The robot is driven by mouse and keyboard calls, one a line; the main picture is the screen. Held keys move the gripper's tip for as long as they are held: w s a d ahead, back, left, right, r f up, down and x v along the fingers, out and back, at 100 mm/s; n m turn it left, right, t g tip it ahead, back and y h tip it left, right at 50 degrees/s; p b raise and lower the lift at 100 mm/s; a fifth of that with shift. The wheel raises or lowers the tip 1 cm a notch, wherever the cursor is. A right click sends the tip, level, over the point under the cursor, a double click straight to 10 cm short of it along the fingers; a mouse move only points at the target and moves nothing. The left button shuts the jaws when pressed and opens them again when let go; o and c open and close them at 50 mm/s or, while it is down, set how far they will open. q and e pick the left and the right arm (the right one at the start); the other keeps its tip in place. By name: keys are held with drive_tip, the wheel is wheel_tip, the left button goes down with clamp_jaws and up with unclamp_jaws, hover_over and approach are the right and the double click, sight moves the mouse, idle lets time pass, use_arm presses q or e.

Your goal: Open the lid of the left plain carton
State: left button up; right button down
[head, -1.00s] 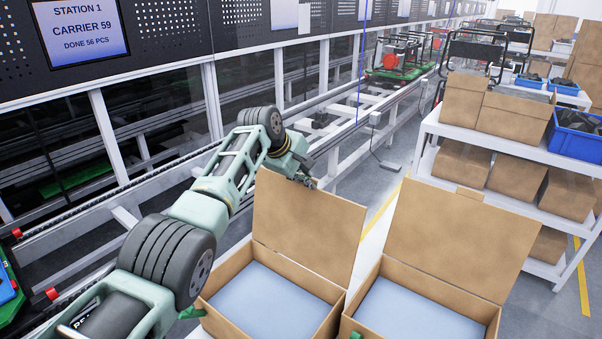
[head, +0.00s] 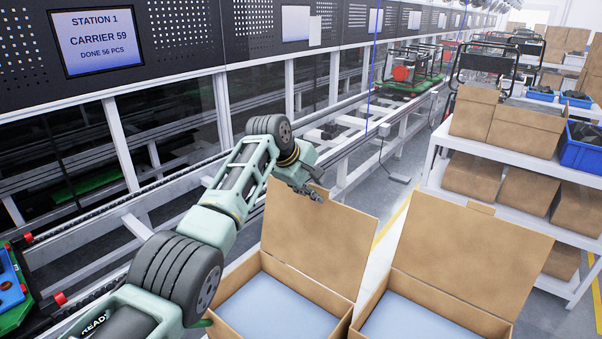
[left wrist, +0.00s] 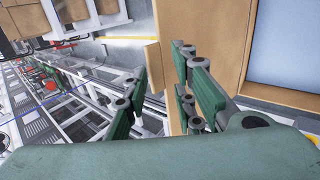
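The left plain carton (head: 231,278) is at the bottom middle of the head view. Its lid (head: 320,240) stands up and the carton is open, with a pale blue-grey surface inside. Contact cannot be told. My right gripper is not in view.
A second open carton (head: 365,318) stands close on the right with its lid (head: 470,255) up. The conveyor (head: 150,205) runs behind on the left. A white shelf (head: 432,172) with cartons and blue bins (head: 580,150) stands at the right.

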use_arm(q)
drive_tip(key=v, duration=1)
drive_tip(key=shift+s, duration=0.15)
drive_tip(key=shift+a+r, duration=0.15)
